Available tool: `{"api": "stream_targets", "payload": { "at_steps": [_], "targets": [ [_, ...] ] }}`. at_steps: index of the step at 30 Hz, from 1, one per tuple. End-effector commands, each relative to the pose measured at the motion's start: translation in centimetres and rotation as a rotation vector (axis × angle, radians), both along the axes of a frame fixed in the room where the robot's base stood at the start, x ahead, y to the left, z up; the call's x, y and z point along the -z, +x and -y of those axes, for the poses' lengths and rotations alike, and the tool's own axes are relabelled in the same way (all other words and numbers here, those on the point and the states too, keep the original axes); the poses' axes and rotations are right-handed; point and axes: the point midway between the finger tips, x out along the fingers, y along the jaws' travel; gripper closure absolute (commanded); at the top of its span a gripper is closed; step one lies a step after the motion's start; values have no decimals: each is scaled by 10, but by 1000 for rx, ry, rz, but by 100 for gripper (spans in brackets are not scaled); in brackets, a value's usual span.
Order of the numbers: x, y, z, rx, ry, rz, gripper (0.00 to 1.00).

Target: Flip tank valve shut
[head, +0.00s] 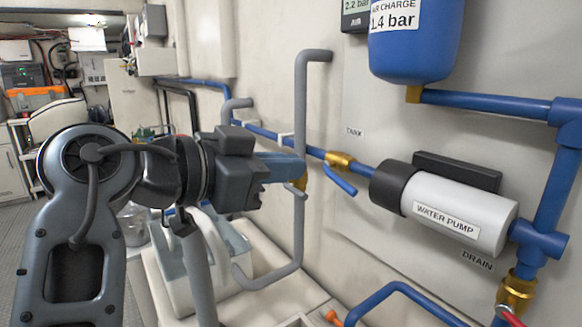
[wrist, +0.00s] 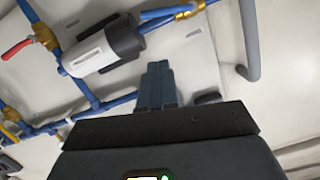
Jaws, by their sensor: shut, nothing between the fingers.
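My gripper (head: 301,168) is shut and empty, left of the valve in the head view. In the wrist view my gripper (wrist: 157,68) points toward the wall, apart from the valve.
A white water pump (head: 450,212) is right of the valve, with a blue tank (head: 414,40) above. A grey pipe (head: 300,110) runs vertically near my fingertips. A red-handled valve (head: 510,316) is at lower right. A clear-walled container (head: 222,270) stands below my arm.

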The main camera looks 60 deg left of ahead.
Motion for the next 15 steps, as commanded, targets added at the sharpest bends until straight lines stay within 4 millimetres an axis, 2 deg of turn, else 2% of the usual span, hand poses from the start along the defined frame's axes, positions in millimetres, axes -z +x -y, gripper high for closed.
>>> {"api": "stream_targets", "payload": {
  "at_steps": [12,15],
  "targets": [
    [13,79,-12,1,-2,-2,100],
    [29,85,-17,-2,-4,-2,100]
  ]
}}
